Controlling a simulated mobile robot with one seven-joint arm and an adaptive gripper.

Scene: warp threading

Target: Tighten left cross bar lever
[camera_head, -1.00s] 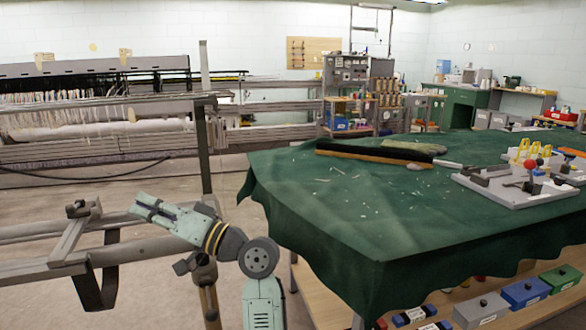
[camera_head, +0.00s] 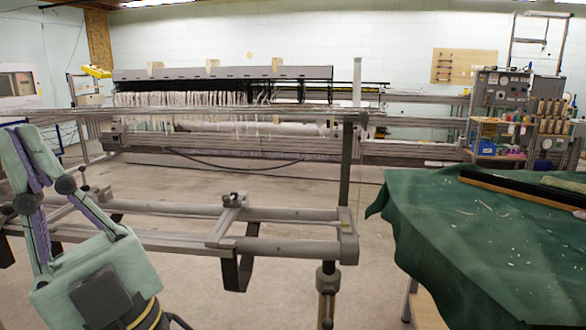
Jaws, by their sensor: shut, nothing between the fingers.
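The cross bars (camera_head: 170,212) of a grey metal frame run across the middle of the head view. A clamp with a small dark lever or knob (camera_head: 233,198) sits on them, above a dark bracket. Another small dark knob (camera_head: 84,187) shows farther left, partly near my gripper. I cannot tell for sure which is the left cross bar lever. My gripper (camera_head: 22,140), pale green with purple-grey inner links, is at the left edge. It points up, shut and empty, left of the clamp. It appears apart from both knobs and hides part of the frame's left end.
An upright post (camera_head: 347,165) stands at the frame's right end. A green-covered table (camera_head: 460,240) is at the right. A loom with white threads (camera_head: 215,98) stands behind across open floor (camera_head: 290,178). Shelves (camera_head: 500,130) stand at the back right.

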